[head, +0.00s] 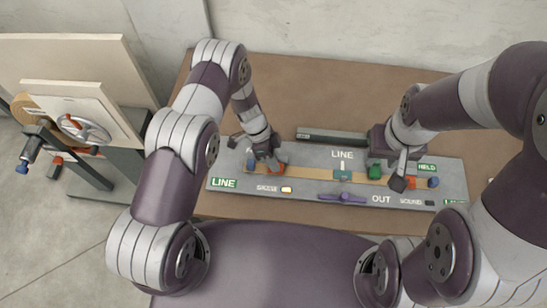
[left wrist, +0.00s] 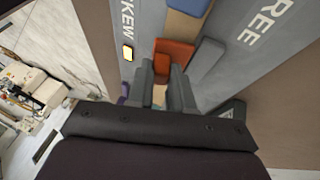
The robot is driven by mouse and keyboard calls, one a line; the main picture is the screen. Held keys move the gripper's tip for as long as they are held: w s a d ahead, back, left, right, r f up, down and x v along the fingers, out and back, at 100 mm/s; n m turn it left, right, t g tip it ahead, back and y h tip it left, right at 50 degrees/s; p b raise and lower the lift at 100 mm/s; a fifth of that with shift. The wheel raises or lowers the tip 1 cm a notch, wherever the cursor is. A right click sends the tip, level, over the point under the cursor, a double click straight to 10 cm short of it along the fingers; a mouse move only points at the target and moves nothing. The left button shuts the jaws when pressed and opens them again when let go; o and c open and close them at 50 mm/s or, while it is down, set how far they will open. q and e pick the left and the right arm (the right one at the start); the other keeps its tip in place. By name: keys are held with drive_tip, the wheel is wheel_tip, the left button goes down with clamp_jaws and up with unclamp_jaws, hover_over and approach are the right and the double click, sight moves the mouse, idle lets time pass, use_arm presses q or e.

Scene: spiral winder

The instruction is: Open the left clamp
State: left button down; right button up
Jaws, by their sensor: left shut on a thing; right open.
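The left clamp (head: 275,170) is a small orange-red piece at the left end of the grey panel, partly hidden by my left gripper. It also shows in the left wrist view (left wrist: 174,52), directly ahead of the fingers. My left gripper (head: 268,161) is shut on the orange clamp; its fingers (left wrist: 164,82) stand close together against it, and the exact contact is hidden. My right gripper (head: 400,175) is open over the panel's right part, near another orange piece (head: 411,183).
The grey panel (head: 330,155) lies on a brown table (head: 310,75). It carries a tan strip (head: 315,174), a green knob (head: 375,172), a purple lever (head: 342,197) and a lit yellow lamp (head: 286,190). A dark bar (head: 330,136) lies behind. A handwheel machine (head: 83,128) stands left.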

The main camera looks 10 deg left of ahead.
use_arm(q)
drive_tip(key=w+g+b, duration=0.1)
drive_tip(key=g+b, duration=0.1)
drive_tip(key=b, duration=0.4)
drive_tip(key=w+n+g+b, duration=0.1)
drive_tip(key=g+b, duration=0.2)
drive_tip(key=b, duration=0.4)
drive_tip(key=w+f+g+b, duration=0.1)
drive_tip(key=g+b, duration=0.1)
drive_tip(key=b, duration=0.5)
drive_tip(key=shift+w+n+h, duration=0.4)
drive_tip(key=shift+w+r+g+b, duration=0.1)
drive_tip(key=shift+r+g+b, duration=0.15)
drive_tip(key=shift+g+b, duration=0.3)
drive_tip(key=shift+r, duration=0.1)
drive_tip(key=c, duration=1.1)
unclamp_jaws()
drive_tip(key=shift+o, duration=0.5)
drive_tip(key=shift+d, duration=0.15)
drive_tip(key=shift+r, duration=0.15)
